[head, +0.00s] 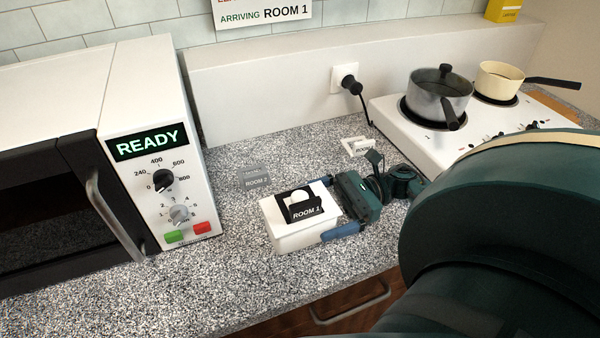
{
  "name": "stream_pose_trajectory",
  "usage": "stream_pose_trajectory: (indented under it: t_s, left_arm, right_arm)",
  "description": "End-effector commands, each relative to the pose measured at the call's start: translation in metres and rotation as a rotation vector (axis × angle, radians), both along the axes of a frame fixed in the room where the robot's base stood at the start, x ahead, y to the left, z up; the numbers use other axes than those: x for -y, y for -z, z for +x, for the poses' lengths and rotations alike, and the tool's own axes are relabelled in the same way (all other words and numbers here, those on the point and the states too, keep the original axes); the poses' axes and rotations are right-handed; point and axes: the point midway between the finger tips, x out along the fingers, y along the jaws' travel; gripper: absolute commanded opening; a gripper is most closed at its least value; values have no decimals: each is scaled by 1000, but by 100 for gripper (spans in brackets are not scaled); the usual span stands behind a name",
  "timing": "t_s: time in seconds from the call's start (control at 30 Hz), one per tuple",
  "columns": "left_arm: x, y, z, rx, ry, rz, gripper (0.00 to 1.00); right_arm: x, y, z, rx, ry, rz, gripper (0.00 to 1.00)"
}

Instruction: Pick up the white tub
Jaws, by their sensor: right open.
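A white tub (290,236), box-shaped, stands on the speckled counter in front of the microwave's right side. On its top is a black piece (301,207) marked "ROOM 1" with a rounded white part. My right gripper (323,209) reaches in from the right, with its blue fingers apart. One finger shows by the tub's far right corner and the other along its near right side. I cannot tell whether they touch it. The tub's right side is partly hidden by the gripper. My left gripper is not in view.
A microwave (150,100) showing "READY" stands left. A grey "ROOM 2" piece (255,178) lies behind the tub, and a white "ROOM" piece (356,147) farther right. A hob (395,122) with two pans is at the back right. Counter (200,285) in front-left is clear.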

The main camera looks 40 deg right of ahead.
Motion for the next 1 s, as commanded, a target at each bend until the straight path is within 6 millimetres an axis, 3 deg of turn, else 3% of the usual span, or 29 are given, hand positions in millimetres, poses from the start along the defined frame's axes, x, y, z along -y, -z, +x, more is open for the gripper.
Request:
stream_pose_trajectory:
  t_s: [0.2, 0.47, 1.0]
  left_arm:
    - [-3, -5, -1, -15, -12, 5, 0]
    - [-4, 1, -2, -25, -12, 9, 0]
    - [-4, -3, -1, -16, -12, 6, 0]
  right_arm:
    - [-26, -3, 9, 3, -1, 1, 100]
    - [-29, -1, 9, 1, 0, 0, 100]
    - [-28, -1, 9, 1, 0, 0, 56]
